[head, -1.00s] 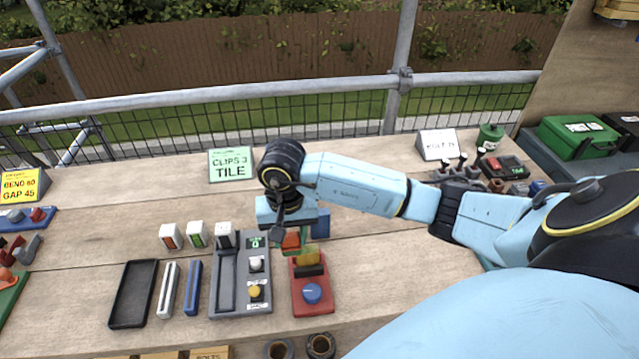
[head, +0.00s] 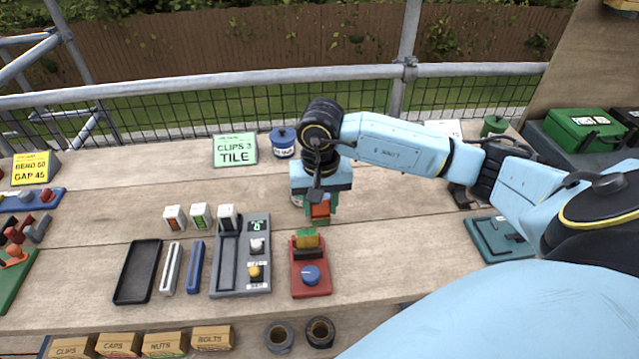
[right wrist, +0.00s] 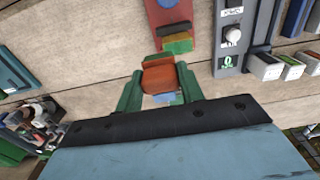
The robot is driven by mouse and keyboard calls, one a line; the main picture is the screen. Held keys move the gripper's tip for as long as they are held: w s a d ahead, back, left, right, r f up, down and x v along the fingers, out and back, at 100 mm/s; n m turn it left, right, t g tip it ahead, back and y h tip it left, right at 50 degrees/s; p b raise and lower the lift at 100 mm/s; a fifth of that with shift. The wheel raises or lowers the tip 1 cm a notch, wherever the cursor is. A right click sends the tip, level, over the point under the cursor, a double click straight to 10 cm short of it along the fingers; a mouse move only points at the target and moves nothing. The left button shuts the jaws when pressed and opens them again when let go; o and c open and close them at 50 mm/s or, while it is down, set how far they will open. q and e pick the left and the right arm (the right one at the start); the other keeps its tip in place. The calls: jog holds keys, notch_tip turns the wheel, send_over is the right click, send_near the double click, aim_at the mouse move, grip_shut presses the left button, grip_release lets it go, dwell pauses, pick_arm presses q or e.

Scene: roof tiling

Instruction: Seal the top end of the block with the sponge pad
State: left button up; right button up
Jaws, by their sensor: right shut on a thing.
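My right gripper (head: 320,213) is shut on an orange-red piece (head: 320,209) and holds it above the table, behind the red stand. In the right wrist view the same piece (right wrist: 158,77) sits between the two green fingers. I cannot tell for certain whether it is the sponge pad. A red stand (head: 311,284) with a blue knob (head: 311,275) carries a yellow and green block (head: 307,238), which also shows in the right wrist view (right wrist: 178,46). The held piece and the block are apart. A small blue thing (right wrist: 166,98) shows partly between the fingers. My left gripper is out of view.
Left of the red stand is a grey unit (head: 262,283) with buttons, then a blue bar (head: 194,268), a pale bar (head: 171,268) and a black tray (head: 138,272). A blue jar (head: 284,143) stands behind. Bare wood lies right of the stand.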

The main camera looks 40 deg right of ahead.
notch_tip(320, 180, up, 3)
jog(key=shift+r+p, duration=0.2)
jog(key=shift+p, duration=0.6)
jog(key=shift+r, duration=0.55)
